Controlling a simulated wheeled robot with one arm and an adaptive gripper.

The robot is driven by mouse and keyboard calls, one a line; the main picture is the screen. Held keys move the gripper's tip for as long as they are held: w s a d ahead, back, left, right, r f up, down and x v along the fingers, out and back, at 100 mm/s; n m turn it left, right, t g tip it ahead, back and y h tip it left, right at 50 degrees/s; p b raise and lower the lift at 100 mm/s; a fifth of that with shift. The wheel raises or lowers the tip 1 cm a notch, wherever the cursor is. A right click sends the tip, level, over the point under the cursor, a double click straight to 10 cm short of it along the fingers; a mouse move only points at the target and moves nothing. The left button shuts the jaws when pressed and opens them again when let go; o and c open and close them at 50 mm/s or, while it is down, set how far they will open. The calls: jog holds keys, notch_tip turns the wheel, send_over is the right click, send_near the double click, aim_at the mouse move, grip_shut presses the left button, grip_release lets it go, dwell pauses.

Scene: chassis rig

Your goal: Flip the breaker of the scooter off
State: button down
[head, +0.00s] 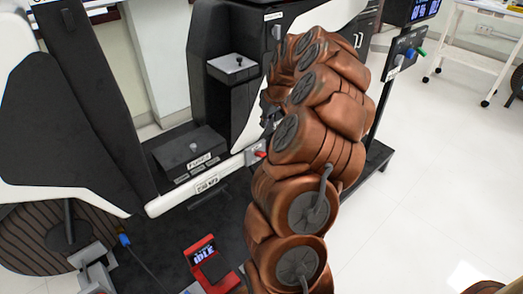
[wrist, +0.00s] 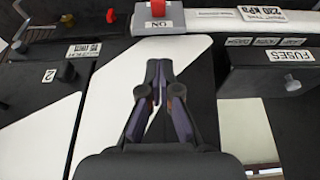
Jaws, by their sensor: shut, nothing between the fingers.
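The breaker is a small grey box (wrist: 157,20) with a red lever (wrist: 158,5) and an "ON" label, at the top of the wrist view, partly cut off by the frame. In the head view its red lever (head: 260,154) shows on the side of the white and black scooter (head: 170,195), close to my arm. My gripper (wrist: 158,66) is shut and empty, with its fingertips pointing at the breaker and a gap showing between them in the picture. In the head view my arm mostly hides the gripper.
A black fuses box (wrist: 285,78) stands right of my gripper in the wrist view. In the head view, a red device (head: 212,264) with a display sits below the scooter. Open floor lies right.

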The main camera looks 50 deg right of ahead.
jog(key=b, duration=0.3)
send_over(259, 153)
notch_tip(259, 153, down, 10)
jog(key=shift+w+d+f, duration=0.1)
jog(key=shift+w, duration=0.05)
jog(key=shift+s+f+b, duration=0.3)
jog(key=shift+s+f, duration=0.3)
jog(key=shift+f, duration=0.35)
jog(key=shift+s+f, duration=0.25)
jog(key=shift+f, duration=0.15)
jog(key=shift+a+f, duration=0.1)
jog(key=shift+a, duration=0.1)
